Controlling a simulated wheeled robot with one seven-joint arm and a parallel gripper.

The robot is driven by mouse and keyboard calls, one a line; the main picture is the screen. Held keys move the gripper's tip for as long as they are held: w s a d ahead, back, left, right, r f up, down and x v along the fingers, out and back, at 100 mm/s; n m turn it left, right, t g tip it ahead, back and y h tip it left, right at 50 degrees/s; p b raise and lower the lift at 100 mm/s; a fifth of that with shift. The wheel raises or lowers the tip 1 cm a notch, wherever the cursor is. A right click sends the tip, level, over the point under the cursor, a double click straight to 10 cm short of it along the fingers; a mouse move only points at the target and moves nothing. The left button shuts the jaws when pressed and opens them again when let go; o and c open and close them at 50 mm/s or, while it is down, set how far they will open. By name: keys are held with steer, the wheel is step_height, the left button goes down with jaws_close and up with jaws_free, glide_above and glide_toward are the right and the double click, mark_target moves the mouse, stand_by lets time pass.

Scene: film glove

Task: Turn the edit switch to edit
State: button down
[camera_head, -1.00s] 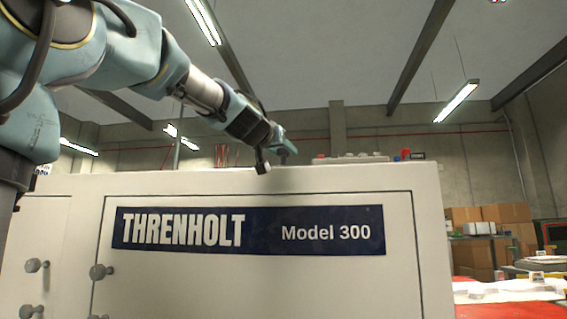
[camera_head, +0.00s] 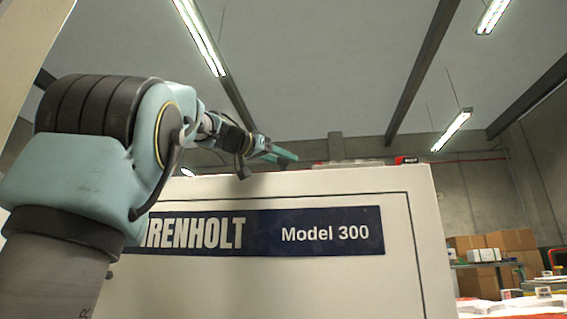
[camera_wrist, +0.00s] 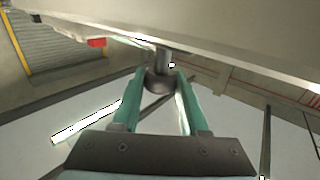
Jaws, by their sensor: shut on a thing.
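The knob sits on a short stem that rises from a pale surface (camera_wrist: 215,35). No edit marking can be read, so I cannot confirm that this knob is the edit switch.
A red and black item (camera_head: 405,160) stands on the cabinet top to the right of my gripper. Cardboard boxes (camera_head: 490,246) stand at the far right. Open air lies above the cabinet.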

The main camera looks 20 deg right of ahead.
steer(key=shift+m+g+h, duration=0.4)
steer(key=shift+m+g, duration=0.2)
steer(key=shift+g, duration=0.3)
steer(key=shift+g+p, duration=0.3)
steer(key=shift+c, duration=2.2)
jaws_free()
steer(key=v, duration=1)
steer(key=shift+s+a, duration=0.15)
steer(key=shift+a, duration=0.2)
steer(key=shift+f, duration=0.15)
